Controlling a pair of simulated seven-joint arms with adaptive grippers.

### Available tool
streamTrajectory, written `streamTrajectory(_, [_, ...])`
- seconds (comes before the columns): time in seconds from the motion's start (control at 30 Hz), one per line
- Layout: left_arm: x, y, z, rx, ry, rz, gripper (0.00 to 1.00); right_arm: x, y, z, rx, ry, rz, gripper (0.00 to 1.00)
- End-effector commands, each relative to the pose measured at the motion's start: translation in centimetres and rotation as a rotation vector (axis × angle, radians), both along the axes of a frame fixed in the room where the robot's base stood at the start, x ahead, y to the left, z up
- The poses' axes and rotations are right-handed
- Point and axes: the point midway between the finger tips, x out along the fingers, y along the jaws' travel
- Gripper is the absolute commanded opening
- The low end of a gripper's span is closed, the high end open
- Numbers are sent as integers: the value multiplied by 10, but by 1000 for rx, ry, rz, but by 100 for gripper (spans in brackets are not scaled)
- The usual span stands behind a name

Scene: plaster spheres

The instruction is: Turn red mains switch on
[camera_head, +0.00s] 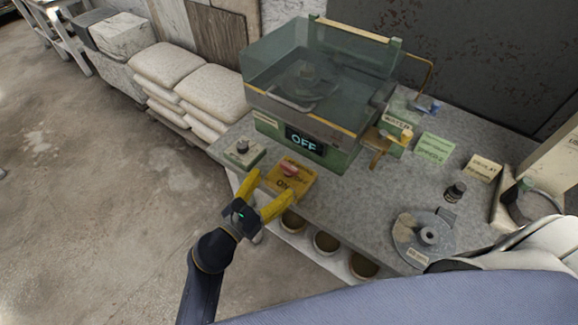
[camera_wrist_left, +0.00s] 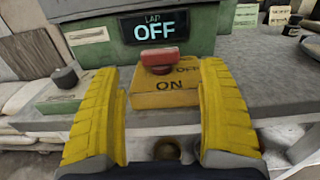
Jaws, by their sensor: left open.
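The red switch (camera_head: 289,169) sits on top of a yellow box (camera_head: 296,186) marked ON at the front edge of the bench. In the left wrist view the red switch (camera_wrist_left: 160,57) lies crosswise above the yellow box (camera_wrist_left: 172,97), whose face reads ON and whose top reads OFF at the right. My left gripper (camera_head: 269,196) has its yellow fingers apart, in front of the box. In the wrist view the left gripper (camera_wrist_left: 163,105) is empty, with the box between and beyond its fingers. The green machine's display (camera_head: 304,143) reads OFF. My right gripper is not in view.
A green box with a dark knob (camera_head: 243,149) stands left of the yellow box. The machine's clear cover (camera_head: 310,75) rises behind. A grey disc (camera_head: 423,236) lies at the right of the bench. Pots (camera_head: 326,242) sit below the front edge; sacks (camera_head: 205,92) are stacked at left.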

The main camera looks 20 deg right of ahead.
Motion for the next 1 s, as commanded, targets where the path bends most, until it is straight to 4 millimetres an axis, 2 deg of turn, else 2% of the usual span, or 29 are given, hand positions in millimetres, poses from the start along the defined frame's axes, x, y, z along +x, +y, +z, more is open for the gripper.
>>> streamTrajectory(0.1, [13,-18,1,-2,0,0,76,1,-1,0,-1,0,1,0])
streamTrajectory(0.4, [37,-48,0,-1,2,0,76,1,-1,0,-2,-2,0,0])
streamTrajectory(0.63, [45,-58,0,-1,1,0,76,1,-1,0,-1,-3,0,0])
streamTrajectory(1.0, [46,-60,0,0,1,0,76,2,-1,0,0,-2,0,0])
